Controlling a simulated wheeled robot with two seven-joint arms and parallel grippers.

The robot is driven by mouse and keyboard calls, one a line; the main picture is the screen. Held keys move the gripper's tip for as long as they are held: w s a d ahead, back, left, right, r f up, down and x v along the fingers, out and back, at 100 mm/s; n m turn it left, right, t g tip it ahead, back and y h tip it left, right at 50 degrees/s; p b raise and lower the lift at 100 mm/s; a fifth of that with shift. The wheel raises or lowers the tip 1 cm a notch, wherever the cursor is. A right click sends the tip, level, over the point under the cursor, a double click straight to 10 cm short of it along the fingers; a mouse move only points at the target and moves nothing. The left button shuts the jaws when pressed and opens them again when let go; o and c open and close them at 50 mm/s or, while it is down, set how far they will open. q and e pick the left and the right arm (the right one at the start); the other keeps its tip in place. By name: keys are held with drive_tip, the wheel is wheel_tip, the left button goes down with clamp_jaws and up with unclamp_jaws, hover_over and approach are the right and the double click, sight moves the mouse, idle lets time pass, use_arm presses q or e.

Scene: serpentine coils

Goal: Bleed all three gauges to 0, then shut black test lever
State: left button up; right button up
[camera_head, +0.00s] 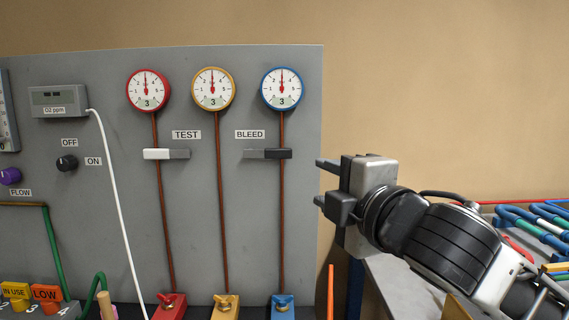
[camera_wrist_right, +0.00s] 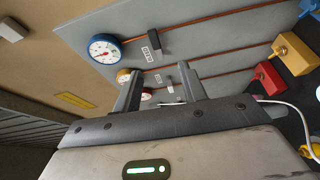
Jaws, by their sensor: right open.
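Red (camera_head: 149,90), yellow (camera_head: 213,89) and blue (camera_head: 282,89) gauges hang on the grey panel. Each needle points straight up and each face reads 3. A white-ended lever (camera_head: 157,154) lies horizontal beside the TEST label (camera_head: 187,135). A black-ended lever (camera_head: 278,154) lies horizontal below the BLEED label (camera_head: 250,134). Brown pipes run down from the gauges to red (camera_head: 170,307), yellow (camera_head: 225,309) and blue (camera_head: 283,311) blocks with brass knobs. My right gripper (camera_head: 322,182) is open and empty by the panel's right edge; its fingers (camera_wrist_right: 160,90) show in the wrist view. My left gripper is out of view.
An O2 meter (camera_head: 58,100) with a white hose, a black OFF/ON knob (camera_head: 67,163) and a purple flow knob (camera_head: 10,176) are at left. Blue and green coils (camera_head: 540,225) lie at right. Free space lies above my right arm, before the tan wall.

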drive_tip(key=p, duration=0.3)
approach(282, 155)
drive_tip(key=x, duration=0.8)
drive_tip(key=shift+w+a+r, duration=0.1)
drive_tip(key=shift+a, duration=0.1)
drive_tip(key=shift+c, duration=0.3)
clamp_jaws()
drive_tip(key=shift+d, duration=0.1)
